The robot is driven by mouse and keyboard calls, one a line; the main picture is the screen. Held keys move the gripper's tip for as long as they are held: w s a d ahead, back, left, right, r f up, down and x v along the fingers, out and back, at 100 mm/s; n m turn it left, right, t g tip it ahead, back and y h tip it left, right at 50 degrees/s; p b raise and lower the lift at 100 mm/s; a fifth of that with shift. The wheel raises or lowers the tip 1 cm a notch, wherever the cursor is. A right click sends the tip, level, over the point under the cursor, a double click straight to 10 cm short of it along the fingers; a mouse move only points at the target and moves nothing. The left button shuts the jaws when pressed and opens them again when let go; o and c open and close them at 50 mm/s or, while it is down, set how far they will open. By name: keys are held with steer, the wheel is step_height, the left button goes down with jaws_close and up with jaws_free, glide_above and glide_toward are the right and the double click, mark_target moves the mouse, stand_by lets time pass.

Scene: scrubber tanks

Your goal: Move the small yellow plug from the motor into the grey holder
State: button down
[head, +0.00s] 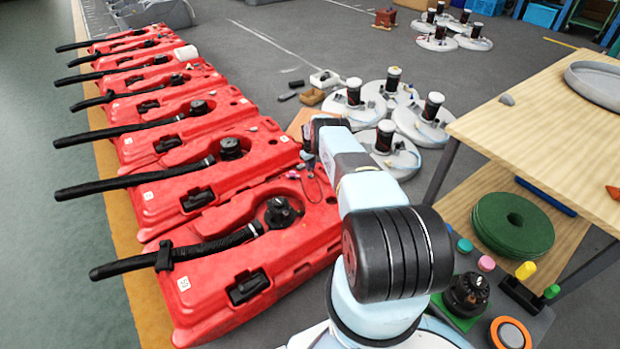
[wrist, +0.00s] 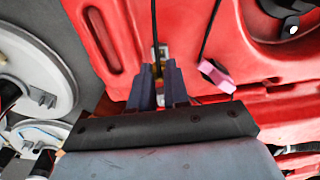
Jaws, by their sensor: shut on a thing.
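My gripper (wrist: 163,72) points at a red tank in the wrist view. Its fingers are close together and shut on a small yellow piece (wrist: 161,52), which I take to be the yellow plug. Most of it is hidden by the fingers. A thin dark cable runs up from beside it. In the head view my gripper is mostly hidden behind my arm, near the far right edge of the nearest red tanks. I cannot tell which part is the motor. I cannot make out the grey holder with certainty.
A pink plug (wrist: 215,76) on a dark cable lies just right of my fingers. Red tanks (head: 208,187) with black hoses line the left. White round scrubber heads (head: 420,122) stand behind my arm. A wooden table (head: 555,115) is at right.

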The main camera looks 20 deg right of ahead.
steer(key=c, duration=0.5)
jaws_free()
steer(key=shift+c, duration=0.2)
step_height(320, 180, up, 8)
steer(key=shift+r, duration=0.2)
stand_by(0.8)
